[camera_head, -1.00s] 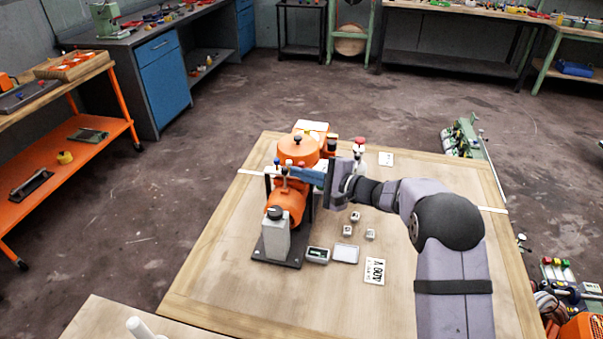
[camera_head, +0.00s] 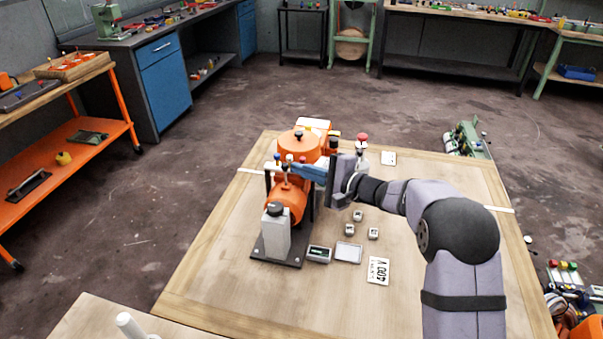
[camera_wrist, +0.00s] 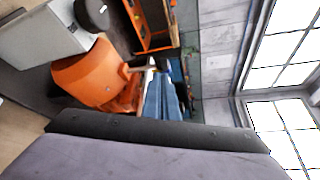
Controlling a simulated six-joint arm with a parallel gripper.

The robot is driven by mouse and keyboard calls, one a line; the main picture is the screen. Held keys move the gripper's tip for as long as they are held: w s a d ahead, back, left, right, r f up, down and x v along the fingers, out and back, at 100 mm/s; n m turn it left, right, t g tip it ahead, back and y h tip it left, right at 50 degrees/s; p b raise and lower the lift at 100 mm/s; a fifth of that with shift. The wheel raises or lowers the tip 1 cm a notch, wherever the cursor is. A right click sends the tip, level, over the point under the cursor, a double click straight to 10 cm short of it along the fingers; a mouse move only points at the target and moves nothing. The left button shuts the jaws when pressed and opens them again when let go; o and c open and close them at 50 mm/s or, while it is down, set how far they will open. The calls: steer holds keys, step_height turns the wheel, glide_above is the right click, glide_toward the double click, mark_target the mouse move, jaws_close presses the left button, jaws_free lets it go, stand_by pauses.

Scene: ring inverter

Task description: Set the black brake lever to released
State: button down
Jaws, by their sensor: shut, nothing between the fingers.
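An orange machine (camera_head: 298,150) stands on a dark base plate on the wooden table. A grey post with a black knob (camera_head: 275,208) stands at its near end. Small knobbed levers (camera_head: 288,160) rise from its middle. I cannot tell which dark part is the black brake lever; it may be hidden behind my gripper. My gripper (camera_head: 297,171) points left across the machine, its blue fingers shut and empty, close to the knobbed levers. Contact cannot be told. In the wrist view the blue fingers (camera_wrist: 162,97) show beside the orange housing (camera_wrist: 88,75) and the black knob (camera_wrist: 92,14).
Small grey blocks (camera_head: 358,215), a small display box (camera_head: 319,254), a pale tray (camera_head: 348,252) and a printed card (camera_head: 378,270) lie right of the machine. A red-topped item (camera_head: 362,140) stands behind my wrist.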

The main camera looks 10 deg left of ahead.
steer(key=shift+s+f+b, duration=0.1)
steer(key=shift+f+b, duration=0.1)
steer(key=shift+b, duration=0.2)
steer(key=n+b, duration=0.1)
steer(key=b, duration=0.5)
steer(key=shift+s+f, duration=0.3)
steer(key=shift+s, duration=0.05)
steer(key=s+n+t+y+b, duration=0.1)
steer(key=n+b, duration=0.1)
steer(key=b, duration=0.7)
steer(key=shift+s+f+b, duration=0.1)
steer(key=shift+s+b, duration=0.05)
steer(key=shift+b, duration=0.2)
steer(key=shift+r, duration=0.45)
steer(key=b+v, duration=0.4)
steer(key=v, duration=0.6)
steer(key=shift+b, duration=0.3)
